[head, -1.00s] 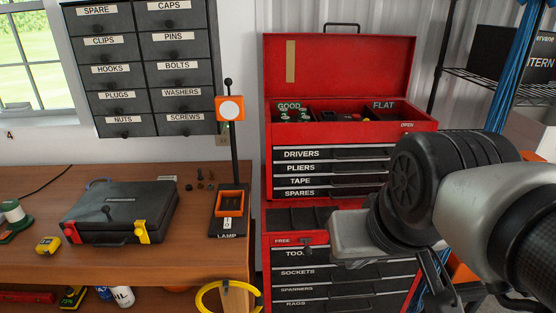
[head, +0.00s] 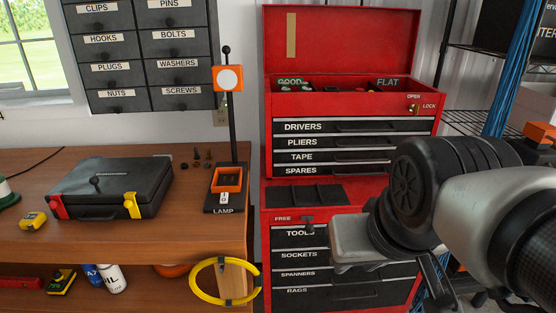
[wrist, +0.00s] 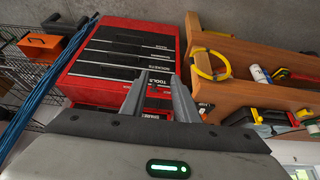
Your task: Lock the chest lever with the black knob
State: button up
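The red tool chest (head: 265,215) stands right of the workbench. On its lower cabinet, a small lever with a dark knob (head: 307,221) sits beside the FREE label, above the TOOLS drawer; its other label is not visible. A brass-coloured lever (head: 413,108) sits between OPEN and LOCK on the upper box. My gripper (wrist: 159,82) is open and empty in the wrist view, its fingers pointing at the chest front near the TOOLS drawer (wrist: 132,67). In the head view its fingertips are hidden behind the arm. The dark-knobbed lever is not clear in the wrist view.
The workbench (head: 200,235) at left holds a black case (head: 110,190) and a lamp stand (head: 228,140). A yellow hose (head: 222,298) hangs at its right end. Wire shelving (head: 465,90) and blue cables (head: 512,60) stand right of the chest.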

aim_at(309, 228)
jog(key=k+j, duration=0.1)
jog(key=k, duration=0.75)
